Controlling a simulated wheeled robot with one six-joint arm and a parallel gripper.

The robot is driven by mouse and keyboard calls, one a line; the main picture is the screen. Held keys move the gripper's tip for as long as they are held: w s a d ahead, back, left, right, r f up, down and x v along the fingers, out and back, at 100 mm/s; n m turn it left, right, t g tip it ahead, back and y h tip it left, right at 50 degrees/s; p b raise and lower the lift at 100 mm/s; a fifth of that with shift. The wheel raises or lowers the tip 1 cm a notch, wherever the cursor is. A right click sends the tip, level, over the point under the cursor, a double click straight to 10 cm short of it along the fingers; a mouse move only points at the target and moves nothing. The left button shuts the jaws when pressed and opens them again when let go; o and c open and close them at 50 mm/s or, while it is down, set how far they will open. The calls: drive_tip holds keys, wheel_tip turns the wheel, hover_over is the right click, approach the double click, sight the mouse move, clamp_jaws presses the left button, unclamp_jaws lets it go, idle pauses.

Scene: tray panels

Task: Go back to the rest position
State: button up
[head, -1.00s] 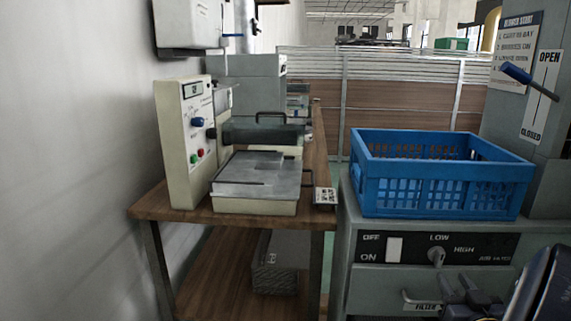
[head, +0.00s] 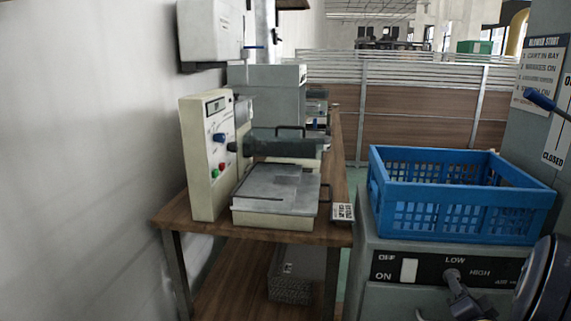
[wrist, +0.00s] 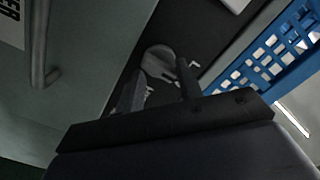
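My gripper (wrist: 158,82) is open in the wrist view, its two dark fingers apart with nothing held between them. A grey rotary knob (wrist: 160,60) shows beyond and between the fingertips; I cannot tell whether they touch it. In the head view the knob (head: 455,278) sits on the dark control panel between the LOW and HIGH marks. My gripper (head: 468,302) is low at the right, just below the knob, partly cut off by the frame's lower edge.
A blue crate (head: 460,222) stands on the grey cabinet (head: 362,235) above the panel; the wrist view shows its side (wrist: 262,62). A white rocker switch (head: 409,270) is left of the knob. A sealing machine (head: 205,165) stands on a wooden table (head: 170,215) at left.

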drive_tip(key=s+a+m+p, duration=0.2)
drive_tip(key=s+m, duration=0.1)
drive_tip(key=s, duration=0.6)
drive_tip(key=shift+s+a, duration=0.15)
drive_tip(key=shift+s, duration=0.25)
drive_tip(key=shift+f, duration=0.1)
